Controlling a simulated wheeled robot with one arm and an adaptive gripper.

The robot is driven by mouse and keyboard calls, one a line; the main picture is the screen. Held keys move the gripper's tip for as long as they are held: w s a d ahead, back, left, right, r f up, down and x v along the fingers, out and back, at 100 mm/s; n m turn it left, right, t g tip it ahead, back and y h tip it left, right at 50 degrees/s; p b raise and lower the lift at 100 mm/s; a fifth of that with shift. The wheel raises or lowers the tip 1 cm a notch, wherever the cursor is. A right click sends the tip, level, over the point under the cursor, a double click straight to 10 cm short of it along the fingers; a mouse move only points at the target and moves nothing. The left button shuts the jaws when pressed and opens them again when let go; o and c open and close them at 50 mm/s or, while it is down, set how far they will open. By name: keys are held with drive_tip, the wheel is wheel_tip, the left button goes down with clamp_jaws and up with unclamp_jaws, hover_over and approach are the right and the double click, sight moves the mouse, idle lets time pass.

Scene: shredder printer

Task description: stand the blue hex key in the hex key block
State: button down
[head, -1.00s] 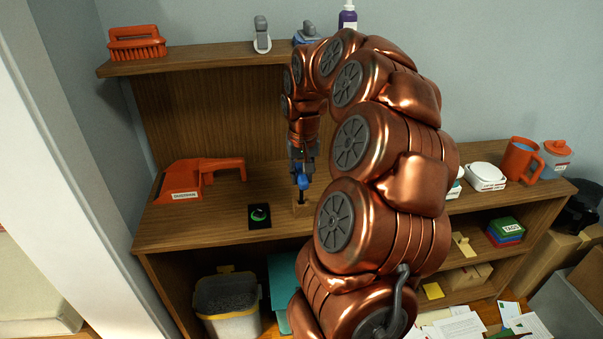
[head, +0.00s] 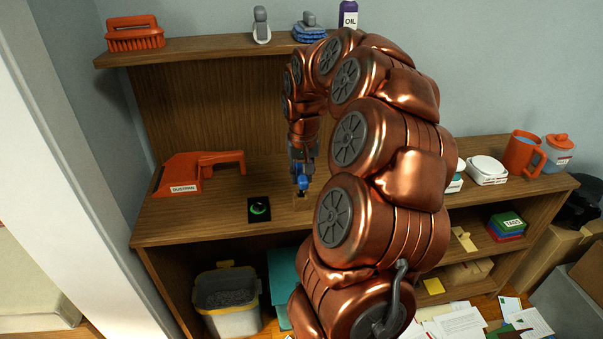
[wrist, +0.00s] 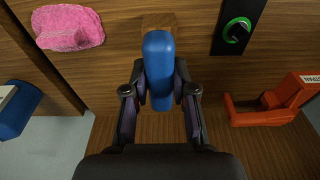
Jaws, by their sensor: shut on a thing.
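My gripper (wrist: 160,90) is shut on the blue hex key (wrist: 158,55), with a finger on either side of its thick blue handle. In the head view my gripper (head: 302,168) points down over the worktop, and the blue hex key (head: 303,183) shows below the fingers. The wooden hex key block (head: 302,202) is right under the key, partly hidden by it and by my arm. In the wrist view the block (wrist: 158,20) shows just beyond the handle's end. I cannot tell whether the key's tip is in a hole of the block.
A black pad with a green ring (head: 259,209) lies left of the block. An orange dustpan (head: 190,174) stands farther left on the worktop. A pink sponge or cloth (wrist: 68,27) shows in the wrist view. A shelf (head: 200,53) runs above the worktop.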

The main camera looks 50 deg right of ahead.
drive_tip(key=shift+f+b, duration=0.45)
drive_tip(key=shift+f, duration=0.4)
drive_tip(key=c, duration=0.9)
unclamp_jaws()
drive_tip(key=shift+o, duration=0.2)
drive_tip(key=r, duration=0.4)
drive_tip(key=s+r, duration=0.1)
drive_tip(key=r, duration=0.3)
drive_tip(key=a+r, duration=0.1)
drive_tip(key=r, duration=0.3)
drive_tip(key=shift+s, duration=0.2)
